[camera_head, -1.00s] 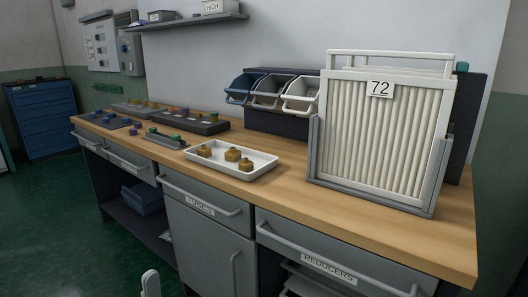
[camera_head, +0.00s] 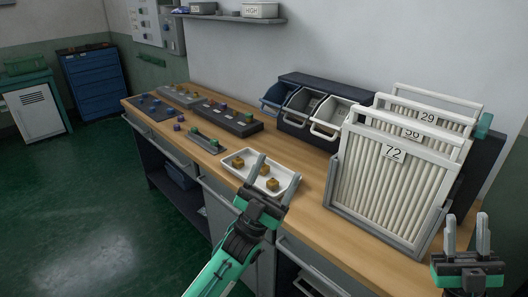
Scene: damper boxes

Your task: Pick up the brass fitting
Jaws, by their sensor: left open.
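Three brass fittings sit in a white tray (camera_head: 231,161) on the wooden bench: one at the left (camera_head: 238,163), one in the middle (camera_head: 265,170) and one at the near right (camera_head: 272,185). My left gripper (camera_head: 279,167) is open and empty, with its fingers over the tray's front side in the picture. The right-hand fittings appear between its fingers; I cannot tell how high above them it is. My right gripper (camera_head: 467,218) is at the lower right, its two fingers upright and apart, with nothing between them.
A grey rack (camera_head: 370,228) with white pleated filters marked 72, 56 and 29 stands right of the tray. Open bins (camera_head: 330,119) stand behind it. Grey and dark fitting trays (camera_head: 228,118) lie at the left. Bare bench (camera_head: 312,195) lies between tray and rack.

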